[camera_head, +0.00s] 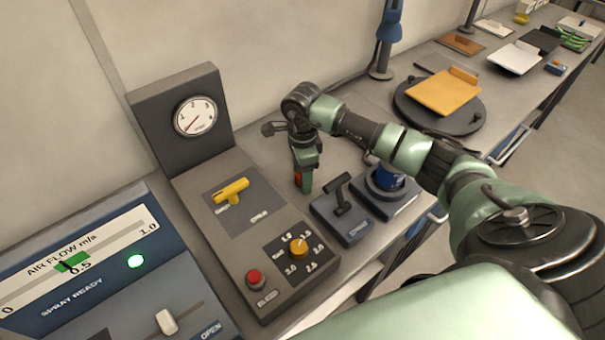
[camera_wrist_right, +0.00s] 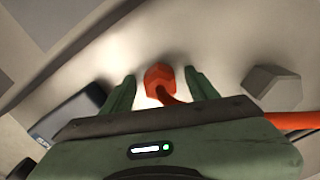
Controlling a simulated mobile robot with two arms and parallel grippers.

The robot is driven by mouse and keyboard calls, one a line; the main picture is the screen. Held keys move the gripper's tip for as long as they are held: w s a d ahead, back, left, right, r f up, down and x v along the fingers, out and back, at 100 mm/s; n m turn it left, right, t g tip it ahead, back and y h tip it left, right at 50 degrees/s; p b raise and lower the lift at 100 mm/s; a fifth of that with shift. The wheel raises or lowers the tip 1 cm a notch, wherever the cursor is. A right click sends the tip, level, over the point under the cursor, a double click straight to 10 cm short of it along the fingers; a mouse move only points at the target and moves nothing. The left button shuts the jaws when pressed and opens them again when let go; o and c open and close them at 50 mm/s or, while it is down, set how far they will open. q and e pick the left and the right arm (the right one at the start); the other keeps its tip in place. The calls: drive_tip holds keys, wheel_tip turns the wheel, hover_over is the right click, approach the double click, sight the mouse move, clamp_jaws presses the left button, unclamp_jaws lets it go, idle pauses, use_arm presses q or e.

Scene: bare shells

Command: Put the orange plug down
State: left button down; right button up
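The orange plug (camera_wrist_right: 159,78) is between the two fingers of my right gripper (camera_wrist_right: 160,80) in the right wrist view. A gap shows on each side of it, so the fingers are open around it and not closed on it. Its orange cable runs back under the gripper. In the head view my right gripper (camera_head: 304,186) points down at the bench, between the gauge panel and the lever box. A sliver of orange plug (camera_head: 298,178) shows beside its fingers. I cannot tell whether the plug touches the bench. My left gripper is out of view.
A grey hexagonal block (camera_wrist_right: 273,88) lies right of the gripper in the wrist view. The gauge panel (camera_head: 240,260) stands left, the lever box (camera_head: 342,212) and a blue round fixture (camera_head: 388,180) right. A turntable (camera_head: 465,118) with an orange board is farther back.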

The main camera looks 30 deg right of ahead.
drive_tip(key=shift+r, duration=0.1)
drive_tip(key=shift+r+p, duration=0.4)
drive_tip(key=shift+p, duration=0.1)
drive_tip(key=shift+r+p, duration=0.4)
drive_tip(key=shift+r, duration=0.05)
drive_tip(key=shift+r+b, duration=0.55)
drive_tip(key=shift+b, duration=0.25)
wheel_tip(320, 180, up, 10)
drive_tip(key=b, duration=0.2)
drive_tip(key=shift+r+b, duration=0.15)
drive_tip(key=shift+b, duration=0.2)
